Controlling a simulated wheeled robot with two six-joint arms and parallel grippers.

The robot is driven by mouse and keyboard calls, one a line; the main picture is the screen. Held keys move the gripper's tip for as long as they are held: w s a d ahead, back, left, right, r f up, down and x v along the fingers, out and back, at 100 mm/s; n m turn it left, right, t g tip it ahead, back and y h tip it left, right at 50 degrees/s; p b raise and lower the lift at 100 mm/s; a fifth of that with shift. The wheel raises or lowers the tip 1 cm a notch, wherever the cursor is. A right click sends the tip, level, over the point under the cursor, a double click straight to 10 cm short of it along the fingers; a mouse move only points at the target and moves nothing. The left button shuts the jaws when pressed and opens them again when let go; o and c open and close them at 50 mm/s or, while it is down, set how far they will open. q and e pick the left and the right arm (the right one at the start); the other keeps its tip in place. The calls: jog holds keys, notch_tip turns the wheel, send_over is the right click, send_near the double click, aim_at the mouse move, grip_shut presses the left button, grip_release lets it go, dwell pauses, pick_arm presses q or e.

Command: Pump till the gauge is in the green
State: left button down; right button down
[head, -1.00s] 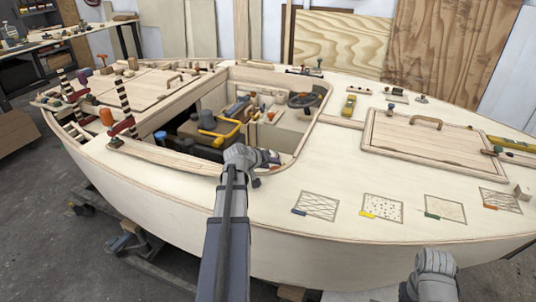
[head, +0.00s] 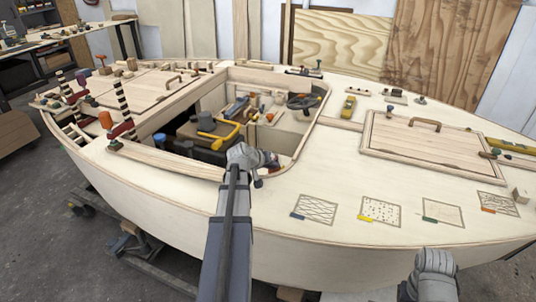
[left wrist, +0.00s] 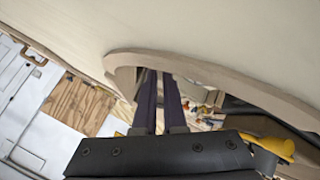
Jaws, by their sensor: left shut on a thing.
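My left gripper (head: 272,162) reaches over the near rim of the cockpit opening and is shut on what seems to be the pump handle, which the gripper hides. In the left wrist view the dark purple fingers (left wrist: 160,102) point in beside the curved wooden rim. A yellow part also shows in the left wrist view (left wrist: 272,146), apart from the fingertips. I cannot make out a gauge or its needle. Only my right wrist shows, not its fingers.
The pale plywood deck (head: 260,215) surrounds the cockpit. A wooden hatch (head: 420,138) with a handle lies on the right deck. Several drawn patches and small tools lie on the near deck.

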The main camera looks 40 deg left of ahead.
aim_at(279, 166)
pick_arm(q)
jog(key=shift+d+f+h+p, duration=0.15)
jog(key=shift+d+h, duration=0.05)
jog(key=shift+d, duration=0.4)
jog(key=shift+d+f+h+p, duration=0.1)
jog(key=shift+d+h+p, duration=0.1)
jog(key=shift+d, duration=0.4)
jog(key=shift+r, duration=0.1)
jog(key=r+p, duration=0.2)
jog(key=p, duration=0.1)
jog(key=shift+w+r, duration=0.1)
jog(key=shift+w, duration=0.2)
jog(key=r+p, duration=0.2)
jog(key=r, duration=0.1)
jog(key=shift+d, duration=0.3)
jog(key=shift+s+a+r+p, duration=0.1)
jog(key=shift+r+p, duration=0.3)
jog(key=shift+p, duration=0.2)
jog(key=shift+a, duration=0.35)
